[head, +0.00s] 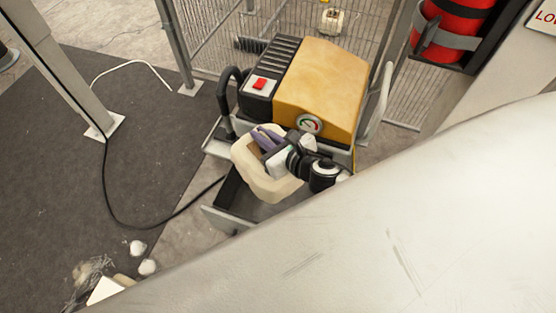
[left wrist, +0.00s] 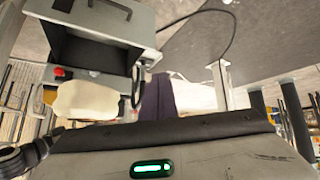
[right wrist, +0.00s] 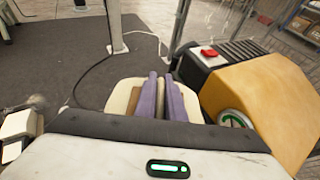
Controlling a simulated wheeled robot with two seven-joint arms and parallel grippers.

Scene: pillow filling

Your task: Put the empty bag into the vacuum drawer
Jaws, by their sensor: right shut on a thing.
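The cream bag (head: 268,184) hangs from my right gripper (head: 262,138), whose purple fingers are shut on its upper edge. The bag is over the open vacuum drawer (head: 223,220), a dark tray with a grey front; whether it touches the drawer floor is unclear. In the right wrist view the bag (right wrist: 122,95) shows around the closed fingers (right wrist: 162,98), with a brown patch on it. The left wrist view shows the bag (left wrist: 88,98) and the empty dark drawer (left wrist: 90,55). My left gripper (left wrist: 158,95) has its purple fingers together, with nothing visible between them.
The vacuum machine (head: 318,85) has a yellow cover, a red switch (head: 260,84) and a gauge (head: 310,123). A mesh fence (head: 225,40) stands behind it. A black cable (head: 150,228) crosses the dark mat. My large white arm fills the lower right.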

